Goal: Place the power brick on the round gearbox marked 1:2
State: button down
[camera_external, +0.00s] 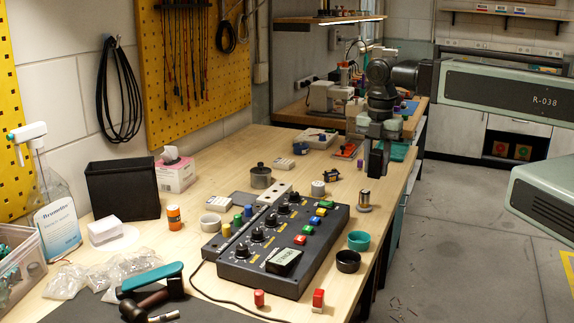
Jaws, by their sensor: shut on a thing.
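My gripper (377,142) hangs over the right edge of the bench, pointing down. It is shut on a dark upright block (377,162), which looks like the power brick; the fingers partly hide it. The block appears to be held above the bench top. No 1:2 mark is legible. Round parts that could be the gearbox are a grey metal cylinder with a knob on top (260,177), a silver cylinder on a wider base (364,201) and a small pale cylinder (318,188). The silver one stands just below and left of the held block.
A dark control box (322,240) with knobs and coloured buttons fills the middle of the bench. A black bin (122,190) and tissue box (175,173) stand along the wall.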

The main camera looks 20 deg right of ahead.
jog(key=s+a, duration=0.2)
jog(key=a, duration=0.1)
jog(key=b, duration=0.2)
send_over(318, 184)
jog(key=shift+d+f+n, duration=0.1)
jog(key=shift+f+n, duration=0.3)
jog(key=shift+f, duration=0.4)
notch_tip(318, 184, down, 4)
jog(key=b, duration=0.3)
jog(key=shift+w+b, duration=0.15)
jog(key=shift+b, duration=0.15)
jog(key=shift+r, duration=0.2)
jog(key=shift+f, duration=0.2)
jog(key=c, duration=1.1)
grip_release()
jog(key=shift+o, duration=0.2)
jog(key=shift+r, duration=0.1)
